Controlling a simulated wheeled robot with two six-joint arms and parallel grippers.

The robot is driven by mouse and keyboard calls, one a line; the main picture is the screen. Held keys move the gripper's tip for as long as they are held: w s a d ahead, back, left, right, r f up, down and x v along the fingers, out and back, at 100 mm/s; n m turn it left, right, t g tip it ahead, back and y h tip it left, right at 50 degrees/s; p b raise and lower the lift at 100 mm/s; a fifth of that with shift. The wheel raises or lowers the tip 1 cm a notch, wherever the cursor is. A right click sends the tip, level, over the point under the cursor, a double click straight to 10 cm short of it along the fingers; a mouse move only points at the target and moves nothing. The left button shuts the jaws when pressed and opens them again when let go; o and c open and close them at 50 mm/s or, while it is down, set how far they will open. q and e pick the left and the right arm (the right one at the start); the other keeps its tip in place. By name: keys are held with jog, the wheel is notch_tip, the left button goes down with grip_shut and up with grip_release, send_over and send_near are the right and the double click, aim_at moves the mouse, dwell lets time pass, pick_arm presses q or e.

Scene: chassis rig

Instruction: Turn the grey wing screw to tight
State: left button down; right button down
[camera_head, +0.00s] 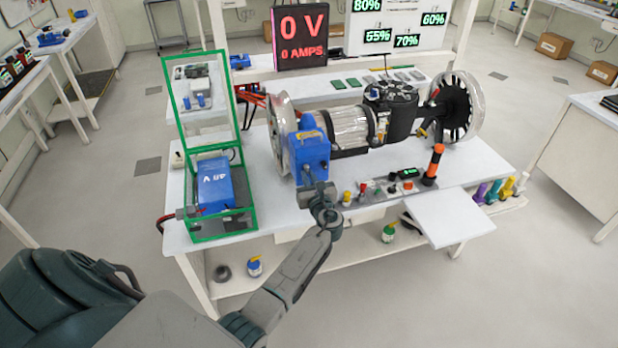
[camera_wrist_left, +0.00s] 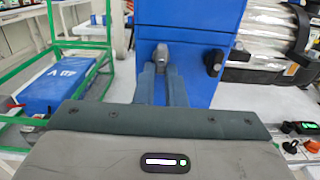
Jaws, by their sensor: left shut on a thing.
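The grey wing screw (camera_wrist_left: 161,54) sits on the front face of the blue housing (camera_wrist_left: 195,30) in the left wrist view. My left gripper (camera_wrist_left: 161,70) is shut on it, with a fingertip on each side. In the head view the blue housing (camera_head: 311,150) stands at the left end of the chassis rig, and my left gripper (camera_head: 309,183) reaches up to its lower front. There the gripper hides most of the screw. I cannot read how tight the screw is. My right gripper is not in view.
A green-framed box with its lid up (camera_head: 250,212) holds a blue 48 V battery (camera_head: 214,184) to the left. A control strip with knobs and an orange-topped handle (camera_head: 434,163) lies to the right. The display (camera_head: 300,38) reads 0 V, 0 AMPS. A white side shelf (camera_head: 450,217) is bare.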

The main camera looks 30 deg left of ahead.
pick_arm(q)
jog(key=c, duration=1.5)
grip_release()
jog(key=b+v, duration=0.3)
jog(key=v, duration=0.8)
jog(key=shift+b, duration=0.35)
jog(key=shift+f, duration=0.1)
